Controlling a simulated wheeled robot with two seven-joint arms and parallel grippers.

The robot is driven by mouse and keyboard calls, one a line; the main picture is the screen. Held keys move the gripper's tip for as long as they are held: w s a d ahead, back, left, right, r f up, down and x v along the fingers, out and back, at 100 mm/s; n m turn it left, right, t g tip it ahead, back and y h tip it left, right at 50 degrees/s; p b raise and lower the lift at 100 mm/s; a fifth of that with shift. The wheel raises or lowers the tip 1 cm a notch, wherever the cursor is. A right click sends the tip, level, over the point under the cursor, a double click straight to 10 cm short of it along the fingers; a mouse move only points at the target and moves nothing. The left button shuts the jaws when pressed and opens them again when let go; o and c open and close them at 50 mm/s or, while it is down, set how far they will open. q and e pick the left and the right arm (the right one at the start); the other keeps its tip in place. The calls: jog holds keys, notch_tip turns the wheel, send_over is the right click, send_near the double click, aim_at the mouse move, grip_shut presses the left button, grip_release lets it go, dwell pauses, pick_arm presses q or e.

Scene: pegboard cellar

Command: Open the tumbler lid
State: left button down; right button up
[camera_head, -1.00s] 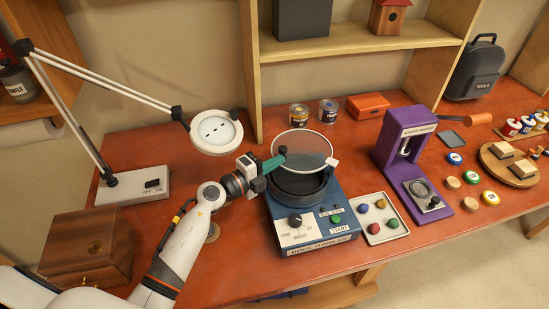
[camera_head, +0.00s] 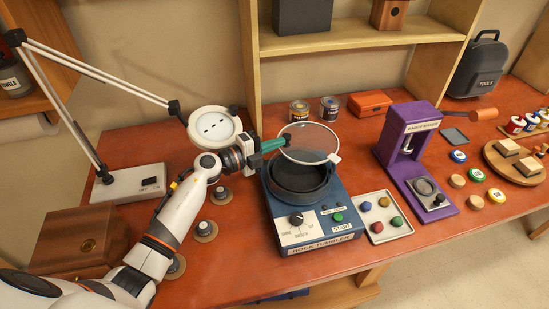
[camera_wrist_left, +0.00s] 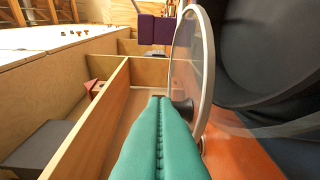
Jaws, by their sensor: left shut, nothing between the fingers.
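The rock tumbler (camera_head: 325,222) is a blue machine with a dark round drum (camera_head: 298,178) on top. Its clear round lid (camera_head: 312,142) has a pale rim and stands tilted up above the drum, with the drum mouth showing below. My left gripper (camera_head: 284,142) has green fingers, shut and empty, at the lid's left side by its dark knob. In the left wrist view the shut fingers (camera_wrist_left: 160,100) point at the lid (camera_wrist_left: 190,62), seen nearly edge-on. The black knob (camera_wrist_left: 185,108) is beside the fingertips; contact is unclear. My right gripper is out of view.
A lamp's round head (camera_head: 214,127) hangs close behind my left wrist. A tray of coloured stones (camera_head: 398,232) and a purple badge press (camera_head: 400,145) stand right of the tumbler. Paint tins (camera_head: 299,112) and an orange box (camera_head: 370,103) stand behind.

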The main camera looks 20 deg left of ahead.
pick_arm(q)
jog(key=shift+s+r, duration=0.1)
jog(key=shift+s, duration=0.05)
jog(key=shift+s, duration=0.1)
